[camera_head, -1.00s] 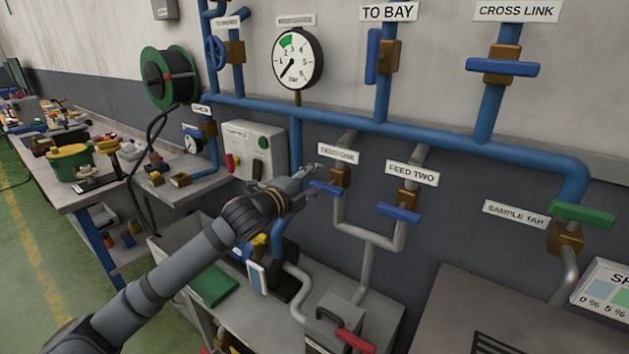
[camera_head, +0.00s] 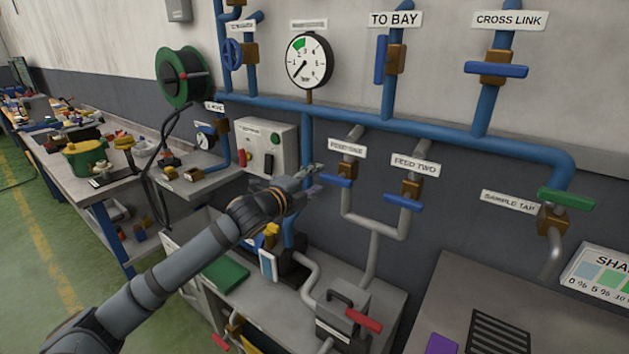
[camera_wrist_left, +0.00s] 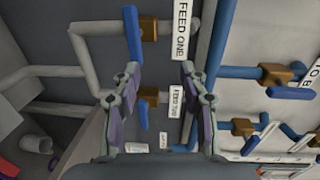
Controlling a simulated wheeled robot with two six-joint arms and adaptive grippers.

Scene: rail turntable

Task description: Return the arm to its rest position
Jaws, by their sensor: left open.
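My left arm comes in from the lower left in the head view. My left gripper (camera_head: 312,180) is open and empty, just left of the blue Feed One valve handle (camera_head: 337,181). In the left wrist view, the two fingers of the gripper (camera_wrist_left: 158,82) stand apart, with the Feed One handle (camera_wrist_left: 132,33) and its label (camera_wrist_left: 181,30) beyond them. I cannot tell the exact gap between fingertips and handle. My right gripper is not in view.
The Feed Two valve handle (camera_head: 403,203) hangs to the right. The blue header pipe (camera_head: 420,131) runs along the wall above. A control box (camera_head: 262,146) sits behind my arm. A grey bench (camera_head: 375,285) with a red-handled box (camera_head: 342,312) lies below.

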